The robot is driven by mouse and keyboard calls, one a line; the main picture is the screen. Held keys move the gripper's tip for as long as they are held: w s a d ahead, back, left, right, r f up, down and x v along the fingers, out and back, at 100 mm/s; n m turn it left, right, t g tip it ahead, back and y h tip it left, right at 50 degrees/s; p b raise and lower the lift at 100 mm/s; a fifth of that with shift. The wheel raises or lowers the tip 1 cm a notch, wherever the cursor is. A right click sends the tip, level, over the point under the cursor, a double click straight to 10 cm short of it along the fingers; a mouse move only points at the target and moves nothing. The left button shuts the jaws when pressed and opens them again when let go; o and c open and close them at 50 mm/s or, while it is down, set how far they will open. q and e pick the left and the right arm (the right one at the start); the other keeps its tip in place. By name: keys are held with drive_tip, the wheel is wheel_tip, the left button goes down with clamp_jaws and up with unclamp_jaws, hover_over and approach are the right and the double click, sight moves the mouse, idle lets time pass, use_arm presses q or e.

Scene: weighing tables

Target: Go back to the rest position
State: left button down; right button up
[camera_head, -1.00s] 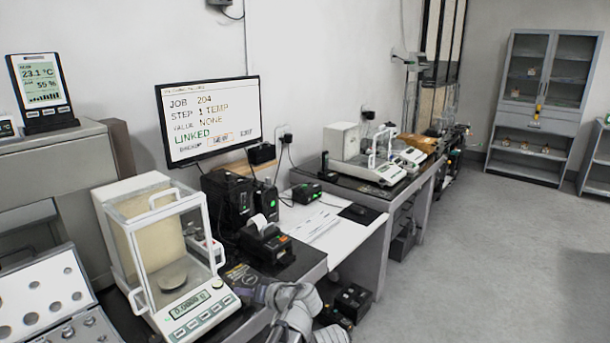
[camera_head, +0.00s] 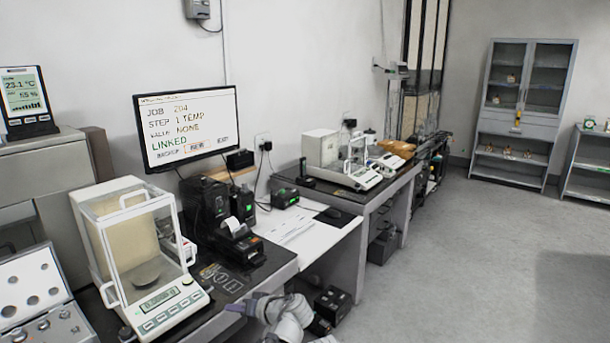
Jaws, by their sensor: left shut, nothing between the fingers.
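My left gripper (camera_head: 238,307) shows at the bottom, by the front edge of the near weighing table (camera_head: 232,288). Its fingers are together with nothing between them. It is right of the near balance (camera_head: 172,310) and apart from it. Part of my left arm runs out of the picture at the bottom. My right gripper is not in view.
A printer (camera_head: 240,245) and a monitor (camera_head: 187,125) reading JOB 204 stand behind the gripper. An open weight case (camera_head: 35,290) is at the lower left. A black box (camera_head: 332,302) is right of the arm. The floor (camera_head: 470,270) at right is clear.

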use_arm(q)
drive_tip(key=s+f+m+g+h, duration=0.2)
drive_tip(key=s+f+g+h, duration=0.4)
drive_tip(key=s+f+h, duration=0.75)
drive_tip(key=s+d+r+m+y+p, duration=0.2)
drive_tip(key=s+d+r+p, duration=0.1)
drive_tip(key=d, duration=0.3)
drive_tip(key=s+d+r+m+g+y+p, duration=0.1)
drive_tip(key=s+d+r+m+y+p, duration=0.1)
drive_tip(key=s+d+r+p, duration=0.2)
drive_tip(key=shift+s+d+r+p, duration=0.3)
drive_tip(key=shift+s+d+r, duration=0.4)
drive_tip(key=shift+d+r, duration=0.35)
drive_tip(key=shift+f, duration=0.25)
idle(0.3)
